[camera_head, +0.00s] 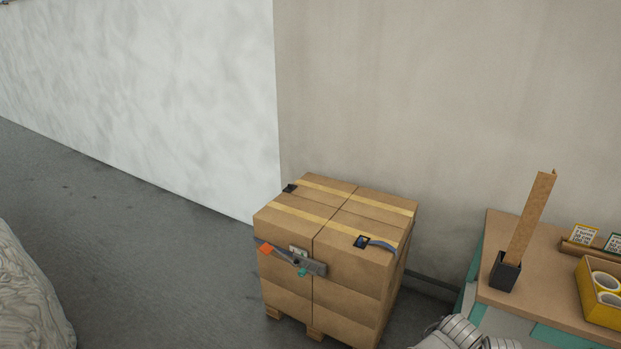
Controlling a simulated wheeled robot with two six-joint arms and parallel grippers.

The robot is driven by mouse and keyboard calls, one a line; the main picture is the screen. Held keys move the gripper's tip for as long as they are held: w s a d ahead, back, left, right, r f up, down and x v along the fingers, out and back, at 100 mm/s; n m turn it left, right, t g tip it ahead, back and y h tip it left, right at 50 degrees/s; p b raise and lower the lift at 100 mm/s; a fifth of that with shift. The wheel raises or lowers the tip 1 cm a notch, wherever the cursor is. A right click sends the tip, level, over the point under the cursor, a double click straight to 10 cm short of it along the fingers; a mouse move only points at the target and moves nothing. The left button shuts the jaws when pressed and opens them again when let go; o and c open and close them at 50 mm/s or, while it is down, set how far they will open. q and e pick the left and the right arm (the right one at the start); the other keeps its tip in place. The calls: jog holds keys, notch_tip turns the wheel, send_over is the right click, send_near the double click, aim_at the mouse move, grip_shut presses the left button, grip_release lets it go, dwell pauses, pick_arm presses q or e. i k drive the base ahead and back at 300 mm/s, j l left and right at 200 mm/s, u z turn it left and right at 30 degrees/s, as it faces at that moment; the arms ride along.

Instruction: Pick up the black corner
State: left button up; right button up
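A small black corner piece (289,188) lies on the top left edge of a stack of cardboard boxes (335,273). A second black corner piece (361,242) sits on the top near the front right edge, with a grey-blue strap running from it to the right. A grey strap tool (308,265) with orange and teal parts lies across the upper front of the stack. Neither gripper shows in the head view. A grey jointed part of my arm is at the bottom right edge.
A wooden-topped workbench (546,296) stands on the right, with a black holder (505,272) bearing an upright cardboard strip (530,220) and a yellow box (601,312) of tape rolls. Grey floor (150,255) is open left of the stack. A wrapped bulk (32,298) stands far left.

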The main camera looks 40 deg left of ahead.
aim_at(290, 188)
jog(key=i+j, duration=0.15)
jog(key=j, duration=0.25)
jog(key=i+j, duration=0.15)
jog(key=j, duration=0.25)
jog(key=i+j+z, duration=0.1)
jog(key=j, duration=0.35)
jog(key=i+j, duration=0.15)
jog(key=j, duration=0.25)
jog(key=i+j, duration=0.1)
jog(key=j, duration=0.3)
jog(key=i+j, duration=0.15)
jog(key=j, duration=0.3)
jog(key=i+j+z, duration=0.1)
jog(key=j, duration=0.3)
jog(key=i+j, duration=0.1)
jog(key=j, duration=0.35)
